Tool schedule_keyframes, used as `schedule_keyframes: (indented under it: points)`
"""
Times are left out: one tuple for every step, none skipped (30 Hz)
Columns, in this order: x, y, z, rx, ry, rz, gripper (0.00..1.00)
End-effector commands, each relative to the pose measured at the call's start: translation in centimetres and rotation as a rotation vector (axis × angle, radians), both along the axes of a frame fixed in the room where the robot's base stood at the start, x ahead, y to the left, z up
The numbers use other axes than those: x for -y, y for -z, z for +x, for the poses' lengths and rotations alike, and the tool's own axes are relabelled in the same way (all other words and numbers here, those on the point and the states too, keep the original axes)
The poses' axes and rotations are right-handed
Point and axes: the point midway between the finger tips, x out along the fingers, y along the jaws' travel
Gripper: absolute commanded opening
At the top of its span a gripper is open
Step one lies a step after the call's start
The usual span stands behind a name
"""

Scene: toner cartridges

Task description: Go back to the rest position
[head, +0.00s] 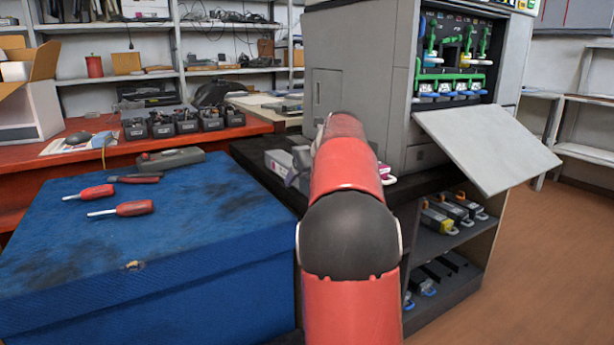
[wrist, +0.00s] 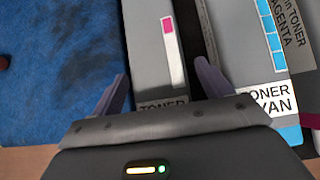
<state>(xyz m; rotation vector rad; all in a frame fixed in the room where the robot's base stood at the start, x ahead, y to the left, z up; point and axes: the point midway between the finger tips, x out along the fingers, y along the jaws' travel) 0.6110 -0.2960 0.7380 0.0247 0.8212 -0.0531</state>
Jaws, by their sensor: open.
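My gripper (wrist: 165,88) is open in the wrist view, its two fingers apart above a grey toner cartridge (wrist: 152,50) with a magenta mark on a white label. I cannot tell whether the fingers touch it. A second grey cartridge (wrist: 240,30) with cyan marks and the letters "YAN" lies to the right, and part of a magenta-labelled one (wrist: 290,30) shows beyond it. In the head view my red arm reaches over the dark stand top (head: 262,172) and hides most of the gripper. Part of a grey cartridge (head: 280,160) shows left of the arm.
The printer (head: 350,95) stands behind my arm with its front flap (head: 490,150) folded down. The blue chest (head: 190,225) at left carries red screwdrivers (head: 122,209). Cartridges (head: 455,208) sit on the shelf under the stand. The floor (head: 560,260) at right is clear.

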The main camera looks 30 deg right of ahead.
Motion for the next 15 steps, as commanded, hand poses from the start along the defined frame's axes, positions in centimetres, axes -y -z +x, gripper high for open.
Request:
schedule_keyframes:
  points:
    - [0.0,-0.5,-0.3,0.002,0.001,-0.001,0.78]
    - [0.0,-0.8,-0.6,0.003,0.001,-0.001,0.78]
    - [0.0,-1.3,-1.0,0.003,0.001,-0.002,0.78]
    - [0.0,-1.7,-1.3,0.003,0.001,-0.002,0.78]
    - [0.0,-2.1,-1.7,0.005,0.002,-0.002,0.78]
    - [-0.1,-2.7,-2.2,0.005,0.002,-0.002,0.78]
    - [-0.1,-3.1,-2.6,0.005,0.002,-0.002,0.78]
    - [-0.1,-3.5,-2.9,0.005,0.001,-0.002,0.78]
    - [-0.2,-4.0,-3.4,0.005,0.001,-0.003,0.78]
    - [-0.2,-4.3,-3.7,0.005,0.001,-0.003,0.78]
    - [-0.2,-4.6,-4.0,0.005,0.001,-0.003,0.78]
    - [-0.2,-4.9,-4.3,0.004,0.001,-0.002,0.78]
    - [-0.3,-5.1,-4.5,0.004,0.001,-0.002,0.78]
    - [-0.3,-5.3,-4.7,0.004,0.001,-0.002,0.78]
    - [-0.3,-5.5,-4.9,0.004,0.001,-0.002,0.78]
